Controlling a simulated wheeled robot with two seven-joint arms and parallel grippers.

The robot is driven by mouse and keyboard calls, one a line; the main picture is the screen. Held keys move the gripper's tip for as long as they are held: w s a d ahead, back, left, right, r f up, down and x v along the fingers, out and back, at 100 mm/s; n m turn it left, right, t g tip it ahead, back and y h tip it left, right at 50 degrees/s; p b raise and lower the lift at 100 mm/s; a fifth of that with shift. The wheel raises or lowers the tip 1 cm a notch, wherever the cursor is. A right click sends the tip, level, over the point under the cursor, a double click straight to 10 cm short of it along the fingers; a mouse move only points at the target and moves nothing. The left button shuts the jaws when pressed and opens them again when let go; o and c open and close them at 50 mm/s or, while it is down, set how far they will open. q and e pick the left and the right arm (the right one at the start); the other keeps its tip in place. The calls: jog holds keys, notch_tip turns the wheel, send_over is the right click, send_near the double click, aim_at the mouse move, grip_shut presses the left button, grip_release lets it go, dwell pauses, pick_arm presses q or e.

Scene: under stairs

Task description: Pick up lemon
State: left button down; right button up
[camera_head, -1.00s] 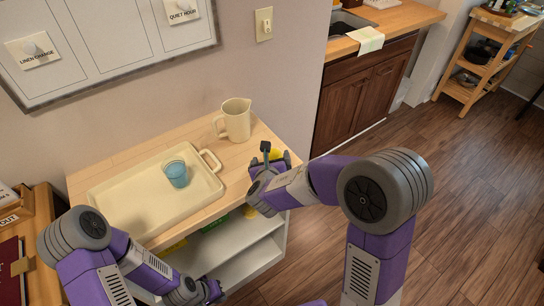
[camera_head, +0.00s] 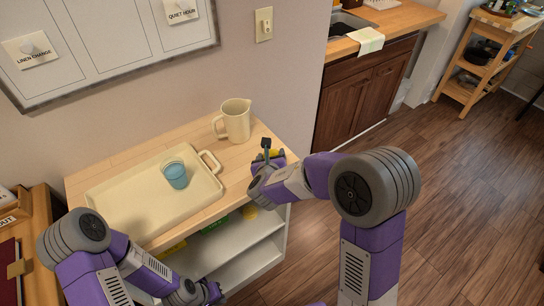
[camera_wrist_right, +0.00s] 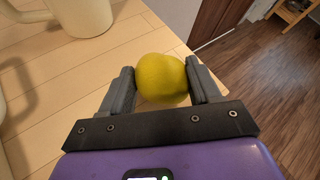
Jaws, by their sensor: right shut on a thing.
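The yellow lemon (camera_wrist_right: 163,79) sits between the two fingers of my right gripper (camera_wrist_right: 160,88) in the right wrist view, with a finger against each side. My right gripper is shut on it over the right end of the wooden counter top. In the head view the right gripper (camera_head: 272,156) hides most of the lemon, and only a little yellow shows. I cannot tell whether the lemon touches the counter. My left gripper (camera_head: 214,292) is low at the front of the shelf unit, and its fingers are too small and dark to judge.
A cream tray (camera_head: 125,207) with a blue cup (camera_head: 175,174) lies on the counter (camera_head: 235,165), left of my right gripper. A cream pitcher (camera_head: 236,121) stands behind, near the wall. Green and yellow things show on the shelf below. Open wooden floor (camera_head: 460,200) lies to the right.

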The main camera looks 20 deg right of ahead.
aim_at(271, 155)
notch_tip(271, 155, up, 10)
jog(key=p, duration=0.4)
jog(key=shift+r, duration=0.1)
